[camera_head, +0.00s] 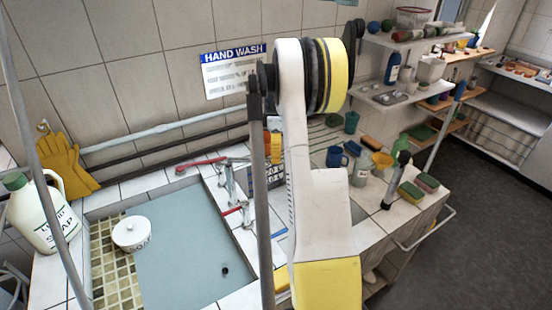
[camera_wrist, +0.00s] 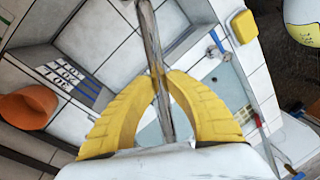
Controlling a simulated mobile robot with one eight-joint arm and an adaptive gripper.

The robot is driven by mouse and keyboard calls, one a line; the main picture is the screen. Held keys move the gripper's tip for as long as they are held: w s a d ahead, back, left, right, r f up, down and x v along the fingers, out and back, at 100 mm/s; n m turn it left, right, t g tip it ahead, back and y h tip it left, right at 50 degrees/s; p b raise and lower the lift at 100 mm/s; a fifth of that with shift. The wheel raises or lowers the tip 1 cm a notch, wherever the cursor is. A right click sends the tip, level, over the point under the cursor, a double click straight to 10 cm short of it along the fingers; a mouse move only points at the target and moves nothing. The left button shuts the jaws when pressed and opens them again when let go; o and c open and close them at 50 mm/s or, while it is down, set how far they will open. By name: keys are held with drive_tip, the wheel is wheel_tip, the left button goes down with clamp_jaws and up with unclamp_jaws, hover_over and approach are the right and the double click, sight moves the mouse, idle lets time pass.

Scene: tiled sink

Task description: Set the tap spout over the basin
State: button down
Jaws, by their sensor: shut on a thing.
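In the wrist view my gripper (camera_wrist: 167,74) has its two yellow fingers closed around a shiny metal tube, which looks like the tap spout (camera_wrist: 150,35). The tube runs from the top edge down between the fingers. In the head view the tap's silver metalwork (camera_head: 229,185), with red and blue parts, stands at the right rim of the basin (camera_head: 180,262). My arm hides the gripper there. I cannot tell how far the spout reaches over the basin. Part of the pale blue basin also shows in the wrist view (camera_wrist: 227,86).
A soap jug (camera_head: 38,215) and yellow gloves (camera_head: 66,165) are at the left. A blue mug (camera_head: 337,157), bottles and sponges crowd the right counter. An orange vessel (camera_wrist: 28,105) lies left in the wrist view.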

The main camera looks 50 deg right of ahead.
drive_tip(key=c, duration=1.3)
unclamp_jaws()
drive_tip(key=shift+w, duration=0.15)
drive_tip(key=shift+c, duration=0.2)
wheel_tip(320, 180, up, 12)
drive_tip(key=w+d, duration=0.1)
drive_tip(key=d, duration=0.1)
drive_tip(key=shift+w+f, duration=0.15)
drive_tip(key=shift+a, duration=0.1)
